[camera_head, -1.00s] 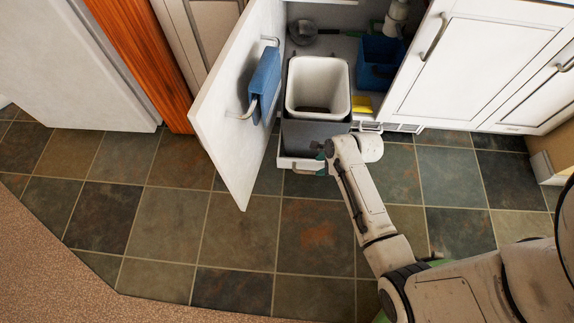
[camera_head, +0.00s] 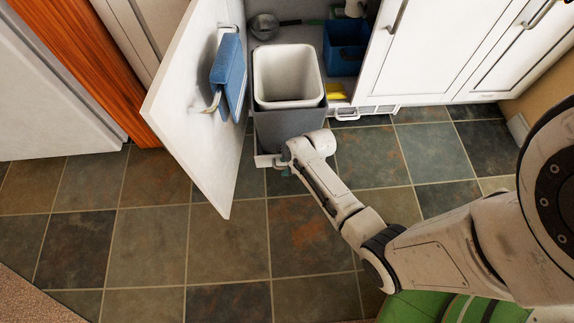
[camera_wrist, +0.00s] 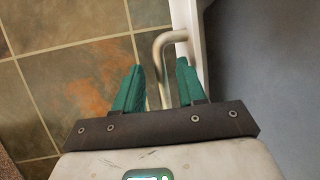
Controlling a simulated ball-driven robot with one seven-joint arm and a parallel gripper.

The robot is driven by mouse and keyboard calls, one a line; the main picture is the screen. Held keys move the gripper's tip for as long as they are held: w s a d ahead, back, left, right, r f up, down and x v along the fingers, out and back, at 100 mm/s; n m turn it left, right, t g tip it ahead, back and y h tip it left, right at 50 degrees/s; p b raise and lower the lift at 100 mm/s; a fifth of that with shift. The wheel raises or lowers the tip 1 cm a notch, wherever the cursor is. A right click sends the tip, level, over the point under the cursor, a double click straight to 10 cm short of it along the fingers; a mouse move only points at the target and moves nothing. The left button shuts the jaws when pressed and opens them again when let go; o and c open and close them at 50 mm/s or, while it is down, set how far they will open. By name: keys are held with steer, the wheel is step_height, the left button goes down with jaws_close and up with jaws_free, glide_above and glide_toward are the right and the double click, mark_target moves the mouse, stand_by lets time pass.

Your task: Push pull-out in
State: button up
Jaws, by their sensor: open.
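The pull-out (camera_head: 265,160) is a white-fronted slide under the counter, standing out of the open cabinet. It carries a grey bin (camera_head: 290,124) with a white liner bucket (camera_head: 287,75). In the wrist view its front panel (camera_wrist: 187,22) runs along the right, with a bent metal handle (camera_wrist: 163,42). My gripper (camera_wrist: 160,82) has green fingers spread apart, one on each side of the handle's lower part. Whether a finger touches the handle or panel I cannot tell. In the head view my wrist mostly hides the fingers at the pull-out's front.
The cabinet door (camera_head: 198,105) stands open to the left, with a blue towel (camera_head: 228,75) on its rail. Inside are a blue caddy (camera_head: 345,46) and a yellow sponge (camera_head: 335,91). The tiled floor (camera_head: 150,245) in front is clear.

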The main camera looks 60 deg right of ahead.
steer(key=shift+c, duration=0.4)
jaws_close()
